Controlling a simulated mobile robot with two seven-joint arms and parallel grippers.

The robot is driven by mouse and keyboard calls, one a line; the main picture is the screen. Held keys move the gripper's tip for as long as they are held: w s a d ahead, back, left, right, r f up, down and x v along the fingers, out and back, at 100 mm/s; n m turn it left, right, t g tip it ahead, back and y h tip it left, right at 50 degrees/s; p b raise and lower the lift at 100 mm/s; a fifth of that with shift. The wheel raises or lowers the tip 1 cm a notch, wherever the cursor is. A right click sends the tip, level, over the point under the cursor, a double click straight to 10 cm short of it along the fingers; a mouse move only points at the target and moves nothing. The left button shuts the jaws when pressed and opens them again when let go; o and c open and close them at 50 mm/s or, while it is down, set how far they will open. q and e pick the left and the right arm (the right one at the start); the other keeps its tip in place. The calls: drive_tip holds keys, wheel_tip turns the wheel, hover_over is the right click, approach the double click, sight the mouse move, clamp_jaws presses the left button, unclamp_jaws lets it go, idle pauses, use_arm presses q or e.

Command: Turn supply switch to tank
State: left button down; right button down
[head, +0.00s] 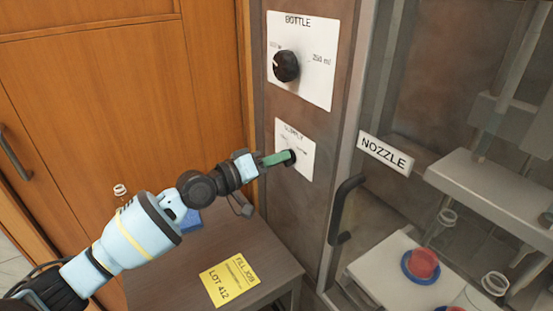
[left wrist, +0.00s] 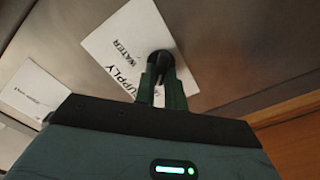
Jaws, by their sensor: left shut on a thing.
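The supply switch (head: 291,157) is a small dark knob on a white plate marked SUPPLY (head: 308,150), on the machine's brown front panel. My left gripper (head: 283,158) reaches it from the left, its green fingers shut on the knob. In the left wrist view, the switch (left wrist: 161,62) shows between the fingertips (left wrist: 161,75), in front of the white plate (left wrist: 120,50). The word WATER is readable there beside the knob. The other label on the plate is too small or hidden to read. My right gripper is not in view.
Above is the BOTTLE plate (head: 318,75) with a black dial (head: 286,66). A glass door with a black handle (head: 344,208) and NOZZLE label (head: 386,154) stands right. A small table (head: 175,280) with a yellow job card (head: 229,280) stands below my arm.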

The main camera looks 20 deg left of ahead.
use_arm(q)
drive_tip(key=c, duration=1.5)
unclamp_jaws()
drive_tip(key=shift+o, duration=0.2)
drive_tip(key=b+v, duration=0.1)
drive_tip(key=v, duration=0.7)
